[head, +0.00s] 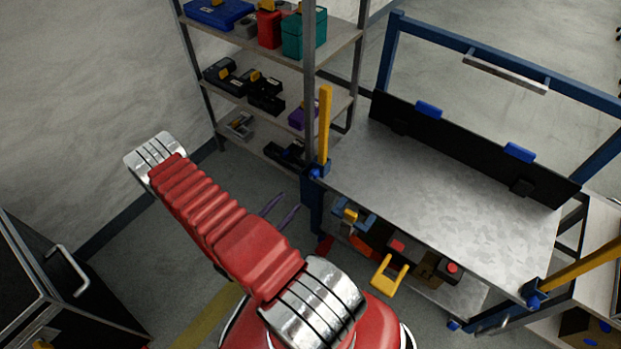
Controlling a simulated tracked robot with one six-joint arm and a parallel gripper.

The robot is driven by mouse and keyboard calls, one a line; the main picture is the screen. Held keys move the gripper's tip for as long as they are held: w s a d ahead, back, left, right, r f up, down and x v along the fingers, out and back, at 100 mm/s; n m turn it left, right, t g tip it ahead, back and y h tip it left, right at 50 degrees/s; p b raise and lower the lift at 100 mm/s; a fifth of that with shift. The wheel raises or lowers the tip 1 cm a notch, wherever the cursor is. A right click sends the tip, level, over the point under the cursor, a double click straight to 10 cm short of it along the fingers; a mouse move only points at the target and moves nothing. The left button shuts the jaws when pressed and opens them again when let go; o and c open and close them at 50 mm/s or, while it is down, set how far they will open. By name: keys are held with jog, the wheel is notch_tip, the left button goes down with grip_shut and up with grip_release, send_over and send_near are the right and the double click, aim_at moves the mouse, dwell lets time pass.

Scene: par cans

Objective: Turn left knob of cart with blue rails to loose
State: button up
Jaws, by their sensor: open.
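The cart with blue rails (440,190) stands at the right, with a grey top and a blue rail frame (470,45) at its far side. A small blue fitting (317,173) sits at its left corner, at the foot of an upright yellow bar (325,125). A similar blue fitting (533,297) is at the near right corner. Two blue pieces, one left (428,110) and one right (519,152), sit on the black panel. I cannot tell which part is the left knob. My gripper (280,211) seems to show as two dark, parted prongs, left of the cart, otherwise hidden behind my arm.
A metal shelf (333,103) with several cases stands behind the cart's left corner. Tools with a yellow handle (390,277) lie on the cart's lower shelf. A dark cabinet (55,285) is at the lower left. Some floor is bare between cabinet and cart.

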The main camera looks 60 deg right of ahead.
aim_at(312, 176)
jog(key=shift+s+d, duration=0.35)
jog(key=shift+d, duration=1.9)
jog(key=shift+s+d, duration=0.35)
jog(key=shift+d, duration=1.95)
jog(key=shift+s+d, duration=0.35)
jog(key=shift+d, duration=1.9)
jog(key=shift+c, duration=0.2)
jog(key=c, duration=1)
